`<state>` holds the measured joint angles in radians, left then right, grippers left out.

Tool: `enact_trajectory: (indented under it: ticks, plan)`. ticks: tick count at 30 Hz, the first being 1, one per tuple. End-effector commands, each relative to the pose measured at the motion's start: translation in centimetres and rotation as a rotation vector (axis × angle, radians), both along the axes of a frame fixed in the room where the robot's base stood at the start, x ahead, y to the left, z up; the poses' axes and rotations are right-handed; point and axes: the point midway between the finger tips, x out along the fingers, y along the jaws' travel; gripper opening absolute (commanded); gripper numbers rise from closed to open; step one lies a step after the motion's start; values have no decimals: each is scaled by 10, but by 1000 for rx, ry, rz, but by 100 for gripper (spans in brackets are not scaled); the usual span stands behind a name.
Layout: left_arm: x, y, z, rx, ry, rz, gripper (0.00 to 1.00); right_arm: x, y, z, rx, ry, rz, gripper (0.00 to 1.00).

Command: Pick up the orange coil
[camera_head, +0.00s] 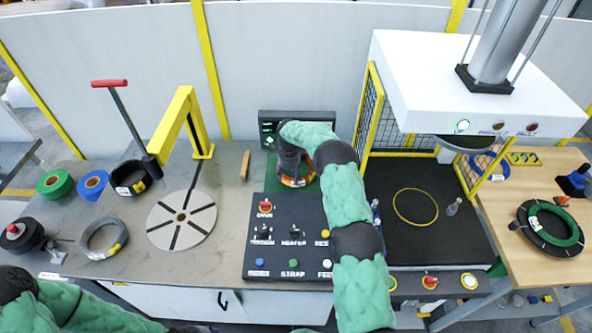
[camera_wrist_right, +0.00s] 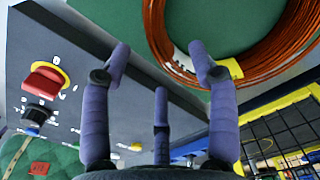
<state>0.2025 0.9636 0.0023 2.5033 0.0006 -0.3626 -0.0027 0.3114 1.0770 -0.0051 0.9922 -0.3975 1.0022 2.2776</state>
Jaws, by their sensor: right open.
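In the right wrist view the coil (camera_wrist_right: 277,66) fills the upper right, a ring of orange-brown wire with a white and yellow label. My right gripper (camera_head: 292,165) is over the coil in the head view. In the wrist view its purple fingers (camera_wrist_right: 160,60) are spread, with nothing between them; the right fingertip overlaps the coil's edge near the label. I cannot tell whether it touches. My left gripper is not in view.
A black control panel (camera_head: 283,262) with knobs and buttons lies in front of the coil. A small screen (camera_head: 322,120) stands behind it. A yellow-framed mesh guard (camera_head: 369,115) rises at right. A slotted disc (camera_head: 165,222) and a grey coil (camera_head: 103,238) are at left.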

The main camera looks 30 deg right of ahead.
Motion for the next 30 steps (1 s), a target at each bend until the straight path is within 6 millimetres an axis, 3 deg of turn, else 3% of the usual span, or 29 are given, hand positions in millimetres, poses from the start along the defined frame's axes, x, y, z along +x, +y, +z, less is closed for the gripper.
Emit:
enact_trajectory:
  ticks: [9,17,20,24,30]
  plan:
    - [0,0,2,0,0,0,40,-2,-1,-39,0,1,0,60]
    - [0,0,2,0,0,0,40,-2,-2,-42,0,1,0,60]
    - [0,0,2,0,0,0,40,-2,-2,-42,0,1,0,37]
    - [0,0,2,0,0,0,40,-2,-1,-42,0,1,0,0]
    - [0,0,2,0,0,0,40,0,-2,-39,-2,-5,0,0]
